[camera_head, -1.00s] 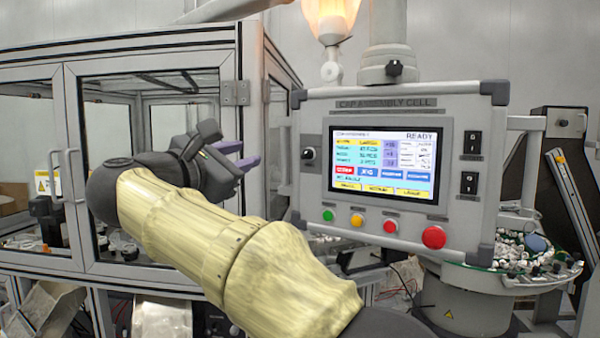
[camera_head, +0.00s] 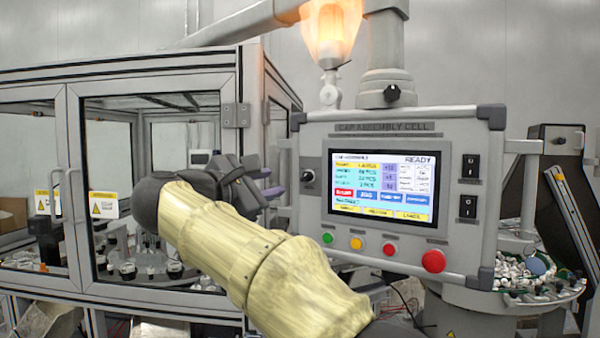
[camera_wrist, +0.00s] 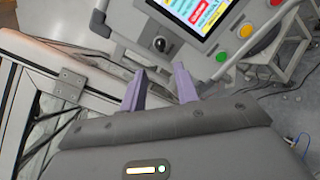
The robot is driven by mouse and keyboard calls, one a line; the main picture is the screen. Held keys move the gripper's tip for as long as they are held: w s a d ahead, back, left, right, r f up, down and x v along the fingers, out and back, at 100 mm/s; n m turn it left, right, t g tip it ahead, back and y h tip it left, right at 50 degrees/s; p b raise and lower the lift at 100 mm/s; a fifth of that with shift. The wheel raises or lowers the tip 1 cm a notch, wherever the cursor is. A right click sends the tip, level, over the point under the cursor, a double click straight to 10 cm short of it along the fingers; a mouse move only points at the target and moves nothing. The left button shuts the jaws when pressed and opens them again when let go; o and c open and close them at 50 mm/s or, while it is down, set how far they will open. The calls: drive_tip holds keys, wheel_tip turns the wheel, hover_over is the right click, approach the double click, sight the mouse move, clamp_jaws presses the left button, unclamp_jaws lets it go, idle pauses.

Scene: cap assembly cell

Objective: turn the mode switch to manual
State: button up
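The mode switch (camera_head: 308,175) is a small black knob on the left side of the grey control panel, left of the screen. It also shows in the wrist view (camera_wrist: 159,44), ahead of and above my fingertips. My gripper (camera_head: 270,181) is just left of the panel, a little below and left of the knob, and does not touch it. In the wrist view my gripper (camera_wrist: 161,76) has its two purple fingers apart with nothing between them. The lettering around the switch is too small to read.
The panel screen (camera_head: 388,188) reads READY. Green, yellow and red buttons and a larger red button (camera_head: 434,261) line the panel's lower edge. A framed glass enclosure (camera_head: 158,78) stands at the left, close to my arm. A tray of parts (camera_head: 535,280) is at right.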

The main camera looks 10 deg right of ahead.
sight(304, 176)
drive_tip(key=p+x, duration=0.3)
drive_tip(key=x, duration=0.7)
drive_tip(key=shift+d, duration=0.1)
drive_tip(key=shift+w+d+p, duration=0.35)
drive_tip(key=shift+w, duration=0.1)
clamp_jaws()
